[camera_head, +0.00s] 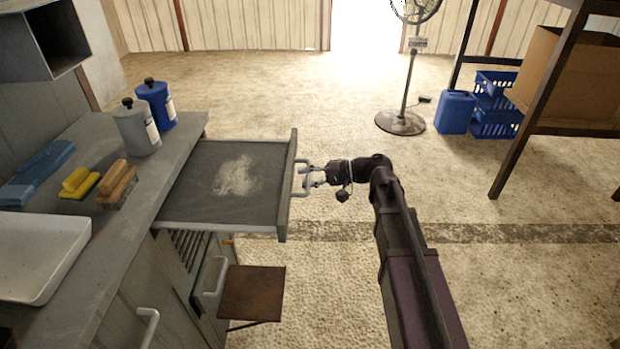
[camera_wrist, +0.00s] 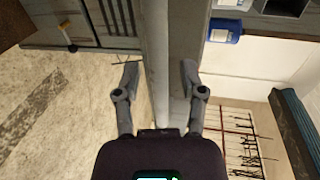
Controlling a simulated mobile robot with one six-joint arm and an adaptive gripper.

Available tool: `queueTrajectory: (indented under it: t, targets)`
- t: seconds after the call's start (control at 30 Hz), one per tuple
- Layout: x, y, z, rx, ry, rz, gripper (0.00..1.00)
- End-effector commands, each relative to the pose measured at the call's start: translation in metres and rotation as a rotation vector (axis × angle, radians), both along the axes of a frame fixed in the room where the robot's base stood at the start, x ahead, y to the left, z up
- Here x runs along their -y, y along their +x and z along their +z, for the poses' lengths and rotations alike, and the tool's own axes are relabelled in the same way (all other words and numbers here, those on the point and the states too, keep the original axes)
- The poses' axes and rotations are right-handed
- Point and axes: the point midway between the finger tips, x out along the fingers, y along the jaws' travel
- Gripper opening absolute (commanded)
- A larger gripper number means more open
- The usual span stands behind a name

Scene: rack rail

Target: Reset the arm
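My gripper (camera_head: 309,175) is at the end of my arm, at the front of a pulled-out grey drawer (camera_head: 200,215). Its fingertips are right by the drawer's pale handle (camera_head: 303,166); I cannot tell whether they touch it. In the wrist view my gripper (camera_wrist: 160,78) has its two fingers spread well apart, with the drawer's front edge (camera_wrist: 155,35) running between and beyond them. Nothing is seen gripped. My arm reaches in from the lower right of the head view.
The workbench (camera_head: 185,150) carries a grey bottle (camera_head: 136,128), a blue bottle (camera_head: 157,105), brushes, sponges and a white tray (camera_head: 40,255). A brown stool (camera_head: 251,292) stands below the drawer. A fan (camera_head: 400,122), blue crates (camera_head: 495,105) and a table stand farther off. Floor right of the drawer is clear.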

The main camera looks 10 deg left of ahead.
Motion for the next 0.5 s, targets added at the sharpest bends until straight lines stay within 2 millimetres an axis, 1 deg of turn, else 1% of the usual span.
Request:
queueTrajectory:
  t: [0.4,0.5]
  targets:
    - [0.0000,-0.0003,0.0004,0.000,0.001,0.000,0.54]
    - [0.0034,0.0029,0.0015,0.004,-0.006,-0.010,0.54]
